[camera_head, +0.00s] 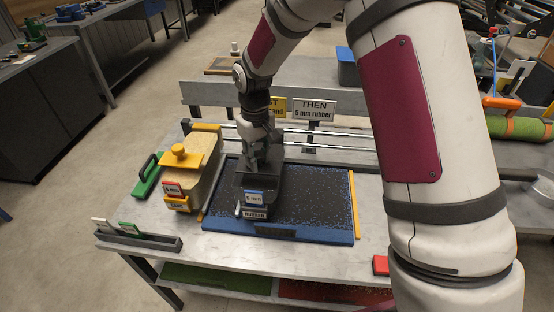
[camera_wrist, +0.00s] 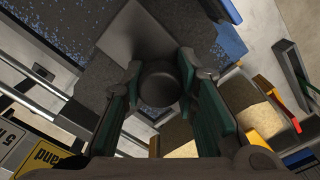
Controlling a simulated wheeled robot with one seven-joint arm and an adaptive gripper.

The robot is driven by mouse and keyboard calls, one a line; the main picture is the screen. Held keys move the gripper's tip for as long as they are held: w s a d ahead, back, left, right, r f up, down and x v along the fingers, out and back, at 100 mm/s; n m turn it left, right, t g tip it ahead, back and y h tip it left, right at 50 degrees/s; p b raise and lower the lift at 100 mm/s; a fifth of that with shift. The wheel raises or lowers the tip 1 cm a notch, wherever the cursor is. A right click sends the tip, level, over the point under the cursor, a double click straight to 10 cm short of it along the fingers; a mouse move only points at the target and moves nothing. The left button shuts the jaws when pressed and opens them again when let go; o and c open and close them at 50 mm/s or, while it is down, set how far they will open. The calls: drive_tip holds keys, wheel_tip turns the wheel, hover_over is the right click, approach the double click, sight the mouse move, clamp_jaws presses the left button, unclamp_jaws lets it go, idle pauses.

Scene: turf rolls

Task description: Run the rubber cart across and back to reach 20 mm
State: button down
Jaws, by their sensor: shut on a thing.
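The rubber cart (camera_head: 262,186) is a black hopper with a blue "mm" label and a "RUBBER" plate on its front. It stands over the left part of a blue-framed tray (camera_head: 330,237). My gripper (camera_head: 259,160) comes down on the cart from above. In the wrist view my gripper (camera_wrist: 160,80) is shut on the cart's round dark knob (camera_wrist: 159,84), with green pads on either side. The bed under the cart is hidden.
A sand cart (camera_head: 205,170) with a yellow knob stands close left of the tray. Beside it are a green-handled tool (camera_head: 147,178) and a grey holder (camera_head: 140,238) with cards. Rails (camera_head: 325,146) and a "THEN 5 mm rubber" sign (camera_head: 313,110) are behind. The bed to the right is clear.

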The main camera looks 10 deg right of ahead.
drive_tip(key=w+a+b, duration=0.3)
drive_tip(key=a, duration=0.6)
drive_tip(key=shift+w+b, duration=0.15)
drive_tip(key=shift+b, duration=0.15)
drive_tip(key=shift+a, duration=0.2)
drive_tip(key=c, duration=1.3)
unclamp_jaws()
drive_tip(key=shift+a, duration=0.1)
drive_tip(key=shift+r, duration=0.1)
wheel_tip(320, 180, up, 12)
drive_tip(key=shift+f, duration=0.1)
